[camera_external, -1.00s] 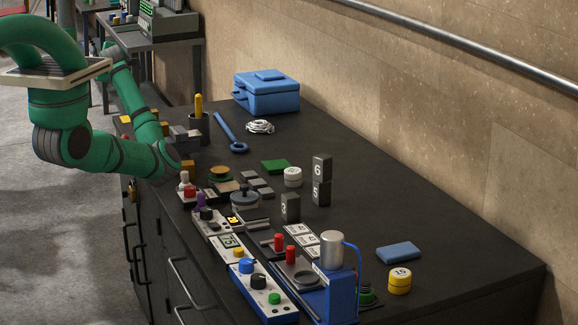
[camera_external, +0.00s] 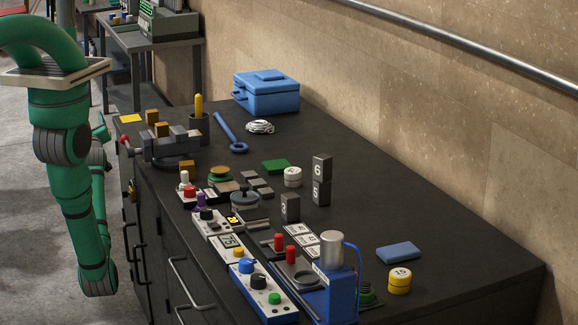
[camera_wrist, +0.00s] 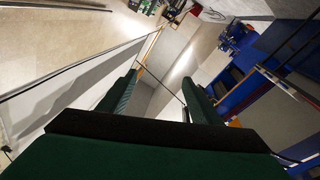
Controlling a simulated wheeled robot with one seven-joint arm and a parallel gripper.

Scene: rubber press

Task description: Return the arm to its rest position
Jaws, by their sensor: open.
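My green arm hangs down at the left of the external view, beside the dark bench (camera_external: 420,240) and clear of its top. Its upper part runs straight down to a low elbow, and another green link rises behind it. My gripper cannot be made out clearly in the external view. In the wrist view my gripper (camera_wrist: 159,82) shows two green fingers standing apart, with nothing between them. Beyond the fingers the wrist view shows tilted surroundings, with no object close to the fingertips.
The bench holds a vise (camera_external: 170,147), a blue toolbox (camera_external: 266,93), a blue wrench (camera_external: 229,132), control boxes, a blue press (camera_external: 336,285), numbered blocks and a blue pad (camera_external: 398,252). Grey floor (camera_external: 25,215) is open left of my arm.

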